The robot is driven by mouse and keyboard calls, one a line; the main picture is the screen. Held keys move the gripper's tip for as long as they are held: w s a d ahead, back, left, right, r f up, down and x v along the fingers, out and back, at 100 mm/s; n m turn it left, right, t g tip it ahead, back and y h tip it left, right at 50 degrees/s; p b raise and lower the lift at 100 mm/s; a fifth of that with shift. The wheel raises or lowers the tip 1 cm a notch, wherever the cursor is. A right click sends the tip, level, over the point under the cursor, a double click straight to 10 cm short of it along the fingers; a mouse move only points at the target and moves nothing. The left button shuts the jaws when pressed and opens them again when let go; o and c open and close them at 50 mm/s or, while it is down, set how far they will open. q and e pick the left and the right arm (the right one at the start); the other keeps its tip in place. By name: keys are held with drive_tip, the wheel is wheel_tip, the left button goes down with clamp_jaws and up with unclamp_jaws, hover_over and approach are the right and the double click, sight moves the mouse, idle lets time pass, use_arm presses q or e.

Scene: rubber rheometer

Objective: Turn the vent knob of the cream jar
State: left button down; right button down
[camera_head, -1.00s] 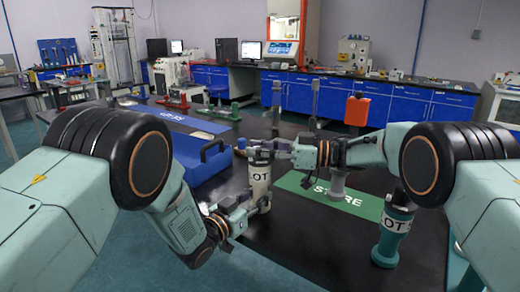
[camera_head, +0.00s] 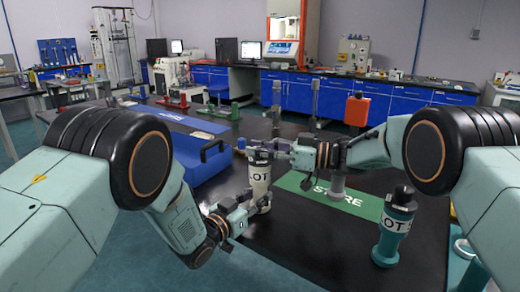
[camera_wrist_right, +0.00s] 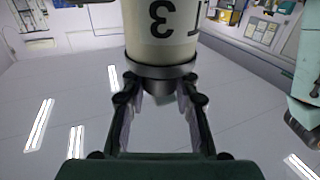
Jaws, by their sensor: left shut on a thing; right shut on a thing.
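The cream jar (camera_head: 260,183) stands upright on the black table in the head view, with dark "LOT" lettering. My left gripper (camera_head: 246,200) is shut on the jar's lower body from the left. My right gripper (camera_head: 270,148) is at the top of the jar, its fingers shut on the vent knob, which is mostly hidden there. The right wrist view shows the jar (camera_wrist_right: 160,35) upside down with a "3" and a grey collar. The vent knob (camera_wrist_right: 161,90) shows below the collar, between the two fingers of my right gripper (camera_wrist_right: 160,88).
A green mat (camera_head: 350,203) with white lettering lies right of the jar, with a grey-white piece (camera_head: 337,185) on it. A teal bottle (camera_head: 394,235) with a black top stands at the front right. The front table is clear.

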drive_tip(key=c, duration=1)
unclamp_jaws()
drive_tip(key=v, duration=1.2)
use_arm(q)
drive_tip(key=c, duration=0.8)
unclamp_jaws()
drive_tip(key=shift+c, duration=0.2)
drive_tip(key=shift+a, duration=0.1)
